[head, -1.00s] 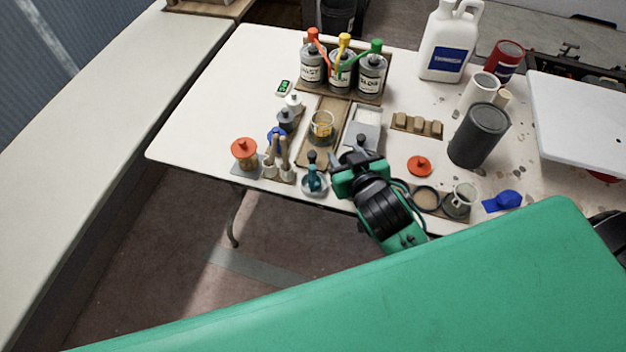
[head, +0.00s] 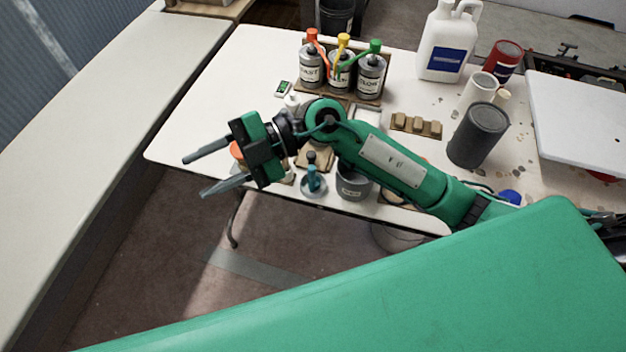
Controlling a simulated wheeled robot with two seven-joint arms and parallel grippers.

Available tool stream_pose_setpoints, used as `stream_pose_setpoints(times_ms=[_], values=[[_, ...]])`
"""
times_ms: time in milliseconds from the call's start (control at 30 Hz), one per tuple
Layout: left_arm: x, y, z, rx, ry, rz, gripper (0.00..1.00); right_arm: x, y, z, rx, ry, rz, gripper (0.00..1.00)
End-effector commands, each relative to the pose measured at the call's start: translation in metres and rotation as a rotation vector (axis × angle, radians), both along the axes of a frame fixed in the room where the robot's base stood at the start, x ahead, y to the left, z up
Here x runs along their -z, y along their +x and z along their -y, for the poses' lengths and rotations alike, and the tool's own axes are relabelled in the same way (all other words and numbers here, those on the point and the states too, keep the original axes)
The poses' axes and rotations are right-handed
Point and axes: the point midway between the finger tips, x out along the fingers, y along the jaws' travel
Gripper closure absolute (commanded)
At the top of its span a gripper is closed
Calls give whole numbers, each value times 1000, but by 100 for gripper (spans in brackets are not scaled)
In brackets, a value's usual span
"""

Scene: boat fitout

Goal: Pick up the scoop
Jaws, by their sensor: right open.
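My right gripper (head: 194,178) is open and empty, with its two fingers pointing left, over the left front edge of the white table (head: 205,95). I cannot clearly pick out a scoop. The small stand with upright handled tools at the left front of the table is mostly hidden behind my right gripper, as is most of the orange-lidded jar (head: 236,150). A teal item (head: 312,178) stands in a grey dish at the front edge. A grey labelled pot (head: 352,187) stands beside it, below my right arm. My left gripper is not in view.
Several capped cans (head: 312,70) stand in a rack at the back. A white jug (head: 447,45), a red can (head: 502,62) and a dark grey cylinder (head: 478,135) stand at the right. A brown block holder (head: 416,125) lies in the middle. My right arm covers the front middle.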

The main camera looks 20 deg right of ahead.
Motion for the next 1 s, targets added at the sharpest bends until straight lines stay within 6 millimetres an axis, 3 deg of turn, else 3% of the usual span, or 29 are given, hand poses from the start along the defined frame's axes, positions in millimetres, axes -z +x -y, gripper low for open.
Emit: stream_pose_setpoints(times_ms=[167,300,500,633,767,1000], values=[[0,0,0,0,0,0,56,60,14,29,-61,-473,20,58],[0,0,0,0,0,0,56,95,40,77,0,-860,7,58],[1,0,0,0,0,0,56,107,78,151,190,-1291,-33,58],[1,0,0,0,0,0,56,104,91,180,286,-1435,-54,58],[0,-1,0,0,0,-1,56,107,94,190,322,-1485,-66,58],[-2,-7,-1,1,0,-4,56,150,93,190,319,-1486,-70,58]])
